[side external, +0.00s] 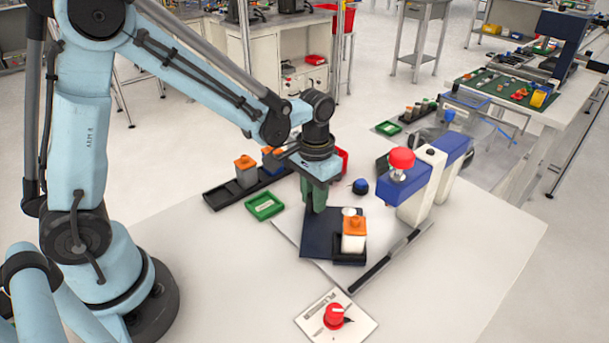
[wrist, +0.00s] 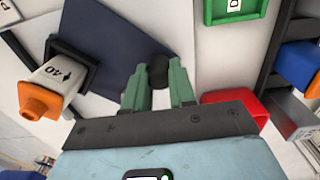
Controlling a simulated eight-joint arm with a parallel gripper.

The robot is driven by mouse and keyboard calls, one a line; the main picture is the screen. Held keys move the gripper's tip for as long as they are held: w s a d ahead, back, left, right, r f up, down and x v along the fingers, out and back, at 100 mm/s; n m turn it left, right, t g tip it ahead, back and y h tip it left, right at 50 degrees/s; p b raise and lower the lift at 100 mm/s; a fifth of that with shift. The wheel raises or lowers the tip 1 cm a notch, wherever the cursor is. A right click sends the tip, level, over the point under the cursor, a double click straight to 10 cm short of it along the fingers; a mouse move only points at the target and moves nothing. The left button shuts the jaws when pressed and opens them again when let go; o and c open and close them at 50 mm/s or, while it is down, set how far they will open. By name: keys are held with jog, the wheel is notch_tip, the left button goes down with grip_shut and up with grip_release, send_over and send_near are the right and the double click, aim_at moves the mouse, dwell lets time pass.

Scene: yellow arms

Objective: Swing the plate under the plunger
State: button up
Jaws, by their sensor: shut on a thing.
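The dark blue plate (side external: 318,238) lies on a white board, left of the plunger; it also shows in the wrist view (wrist: 112,38). A black socket (side external: 349,256) at its near right corner holds a white bottle with an orange cap (side external: 354,226), upright. The plunger, with its red knob (side external: 401,158) on a blue arm (side external: 402,186), stands to the right, clear of the bottle. My gripper (wrist: 158,88), with green fingers, is low over the plate's far left part (side external: 318,197) and shut on the plate's black knob (wrist: 158,70).
A small round blue-and-black item (side external: 360,187) is behind the plate. A black strip (side external: 390,258) lies right of it. A red button (side external: 334,315) sits on a card in front.

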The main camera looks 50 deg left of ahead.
aim_at(324, 233)
jog(key=shift+s+d, duration=0.25)
jog(key=shift+s, duration=0.05)
jog(key=shift+s+d, duration=0.5)
jog(key=shift+s, duration=0.05)
dwell(0.4)
jog(key=shift+s+d, duration=0.1)
jog(key=shift+d, duration=0.05)
jog(key=shift+s+d, duration=0.25)
jog(key=shift+d, duration=0.7)
jog(key=shift+s+d, duration=0.1)
jog(key=shift+d, duration=1)
